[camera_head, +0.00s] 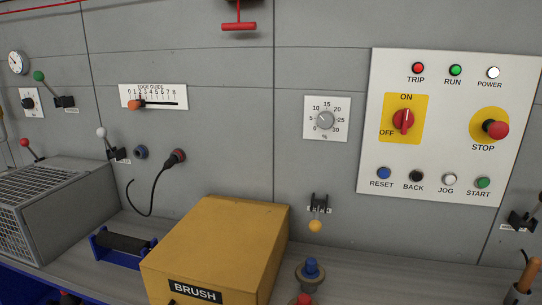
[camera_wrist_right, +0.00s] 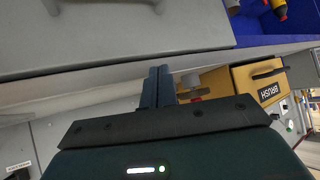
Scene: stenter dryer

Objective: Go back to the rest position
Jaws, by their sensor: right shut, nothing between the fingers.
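My right gripper (camera_wrist_right: 159,85) shows in the right wrist view with its two dark fingers together and nothing between them. It is apart from the yellow BRUSH box (camera_wrist_right: 245,80), which lies beyond it to the right in that view. Neither gripper shows in the head view, and my left gripper is in no view. In the head view the control panel (camera_head: 440,150) carries a red rotary switch (camera_head: 403,121) on a yellow plate, with its white mark pointing up toward ON. The TRIP lamp (camera_head: 418,68) is red, the RUN lamp (camera_head: 455,70) green and the POWER lamp (camera_head: 493,73) white.
The yellow BRUSH box (camera_head: 215,245) stands on the grey ledge (camera_head: 375,277). A grey mesh box (camera_head: 60,205) and a blue-framed roller (camera_head: 120,243) are to its left. Blue and red knobs (camera_head: 311,269) stand right of it. A lever with a yellow ball (camera_head: 315,226) juts from the wall.

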